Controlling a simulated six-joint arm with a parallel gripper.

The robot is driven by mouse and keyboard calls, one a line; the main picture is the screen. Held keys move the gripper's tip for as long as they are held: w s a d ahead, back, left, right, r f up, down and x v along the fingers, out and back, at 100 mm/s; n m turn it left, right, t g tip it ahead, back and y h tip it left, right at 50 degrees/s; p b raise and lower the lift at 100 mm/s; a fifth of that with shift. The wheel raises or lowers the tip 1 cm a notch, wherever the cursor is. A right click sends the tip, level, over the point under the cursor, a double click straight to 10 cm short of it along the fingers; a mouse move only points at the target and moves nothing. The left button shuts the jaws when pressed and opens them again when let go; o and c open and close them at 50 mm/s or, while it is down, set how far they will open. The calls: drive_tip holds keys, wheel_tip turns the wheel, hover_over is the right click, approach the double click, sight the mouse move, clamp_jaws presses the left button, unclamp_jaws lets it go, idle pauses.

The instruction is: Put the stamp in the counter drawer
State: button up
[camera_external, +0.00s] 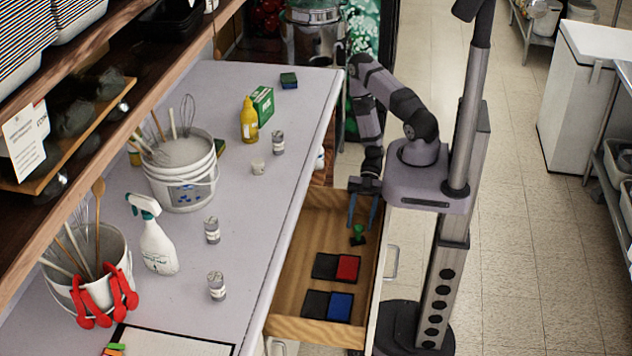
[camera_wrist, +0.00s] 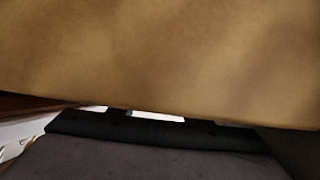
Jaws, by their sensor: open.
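The green stamp (camera_external: 358,235) is inside the open counter drawer (camera_external: 290,268), near its right side, and looks upright. My gripper (camera_external: 361,222) points down into the drawer with its two fingers spread apart. The stamp is just below the fingertips, with nothing seen between the fingers; whether a finger touches it I cannot tell. A plain tan surface (camera_wrist: 160,55) fills the upper wrist view, and the stamp does not show there.
A red-and-black ink pad (camera_external: 348,267) and a blue-and-black one (camera_external: 340,305) lie in the drawer in front of the stamp. The counter (camera_external: 240,215) beside it holds jars, a spray bottle (camera_external: 158,245) and utensil buckets (camera_external: 180,175).

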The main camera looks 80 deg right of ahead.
drive_tip(key=shift+d+r+p, duration=0.35)
drive_tip(key=shift+r+p, duration=0.2)
drive_tip(key=shift+p, duration=0.05)
drive_tip(key=p+v, duration=0.6)
drive_tip(key=v, duration=0.5)
drive_tip(key=shift+f+p, duration=0.15)
drive_tip(key=shift+p, duration=0.25)
drive_tip(key=shift+s+d, duration=0.1)
